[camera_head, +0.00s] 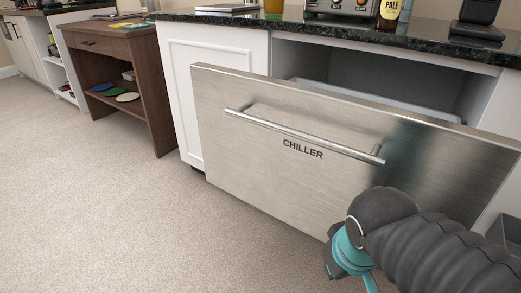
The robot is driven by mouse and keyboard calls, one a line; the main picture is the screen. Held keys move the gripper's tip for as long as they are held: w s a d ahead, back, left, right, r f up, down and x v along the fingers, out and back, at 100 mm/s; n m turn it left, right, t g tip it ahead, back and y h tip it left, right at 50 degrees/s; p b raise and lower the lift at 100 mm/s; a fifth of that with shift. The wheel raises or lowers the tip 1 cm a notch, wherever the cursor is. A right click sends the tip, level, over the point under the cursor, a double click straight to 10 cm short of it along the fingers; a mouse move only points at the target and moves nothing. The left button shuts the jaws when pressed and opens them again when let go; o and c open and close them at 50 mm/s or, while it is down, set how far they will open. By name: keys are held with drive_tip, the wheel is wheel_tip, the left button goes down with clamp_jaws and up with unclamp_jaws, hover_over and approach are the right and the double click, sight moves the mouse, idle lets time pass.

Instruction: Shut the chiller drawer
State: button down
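The chiller drawer (265,165) has a brushed steel front with the word CHILLER and a long bar handle (300,133). It stands pulled out from the white cabinet under the dark counter, and part of its pale inner bin (375,98) shows behind the front. My arm, dark with a teal band, is at the lower right in front of the drawer. My gripper's fingertips are out of the picture or hidden, so I see neither its jaws nor anything in them.
The dark stone counter (350,30) above holds a toaster-like appliance (342,8), a PALE bottle (388,12) and a black device (478,20). A brown wooden side table (118,85) stands to the left. The carpet (110,215) in front and to the left is clear.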

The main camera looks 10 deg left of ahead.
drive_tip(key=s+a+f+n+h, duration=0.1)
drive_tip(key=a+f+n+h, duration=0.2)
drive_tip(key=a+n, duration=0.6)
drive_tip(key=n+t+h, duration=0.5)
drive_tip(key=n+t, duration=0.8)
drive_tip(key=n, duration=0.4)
approach(269, 145)
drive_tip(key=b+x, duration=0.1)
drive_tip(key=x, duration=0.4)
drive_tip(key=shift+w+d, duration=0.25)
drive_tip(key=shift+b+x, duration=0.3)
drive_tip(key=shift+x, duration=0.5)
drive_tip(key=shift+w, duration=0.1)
